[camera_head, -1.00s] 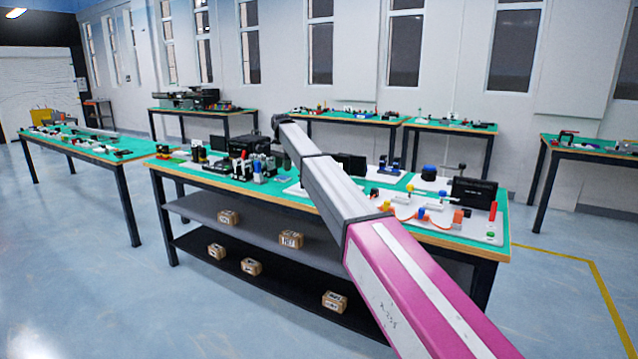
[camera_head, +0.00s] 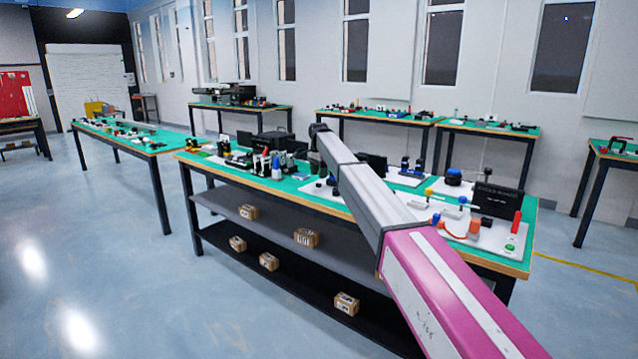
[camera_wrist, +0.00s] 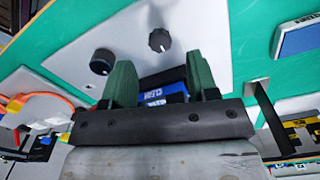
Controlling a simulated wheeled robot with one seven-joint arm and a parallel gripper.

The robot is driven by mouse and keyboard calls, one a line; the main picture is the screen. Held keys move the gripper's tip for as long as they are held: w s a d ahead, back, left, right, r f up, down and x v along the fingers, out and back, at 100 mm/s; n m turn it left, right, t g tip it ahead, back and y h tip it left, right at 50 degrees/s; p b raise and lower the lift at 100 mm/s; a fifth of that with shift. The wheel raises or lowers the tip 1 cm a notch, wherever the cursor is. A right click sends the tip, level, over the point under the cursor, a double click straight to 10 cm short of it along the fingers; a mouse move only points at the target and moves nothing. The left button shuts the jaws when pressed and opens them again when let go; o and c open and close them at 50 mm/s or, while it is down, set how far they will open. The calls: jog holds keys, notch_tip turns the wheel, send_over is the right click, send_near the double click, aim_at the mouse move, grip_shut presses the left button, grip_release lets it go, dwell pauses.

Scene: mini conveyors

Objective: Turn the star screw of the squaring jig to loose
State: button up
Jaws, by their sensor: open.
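In the wrist view my gripper (camera_wrist: 159,65) is open, with its two green fingers apart and nothing clasped between them. Past the fingertips lies a white plate (camera_wrist: 205,38). A black knob with a notched rim (camera_wrist: 159,40) stands on it, just beyond the gap between the fingers. A second, round black knob (camera_wrist: 103,61) sits to its left, near the left finger. I cannot tell whether either knob is the star screw, or which piece is the squaring jig. A blue block with white lettering (camera_wrist: 165,91) shows between the fingers, partly hidden by the gripper.
The green-topped workbench (camera_head: 283,190) carries many small devices and white boards, with boxes on its shelves. In the wrist view a blue and white block (camera_wrist: 297,38) lies right, a dark bar (camera_wrist: 268,115) lower right, and an orange cable (camera_wrist: 40,97) left. Open floor (camera_head: 110,260) lies left.

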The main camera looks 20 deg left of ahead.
aim_at(318, 184)
notch_tip(318, 184, down, 4)
jog(key=shift+f, duration=0.15)
jog(key=c, duration=0.9)
jog(key=shift+c, duration=0.2)
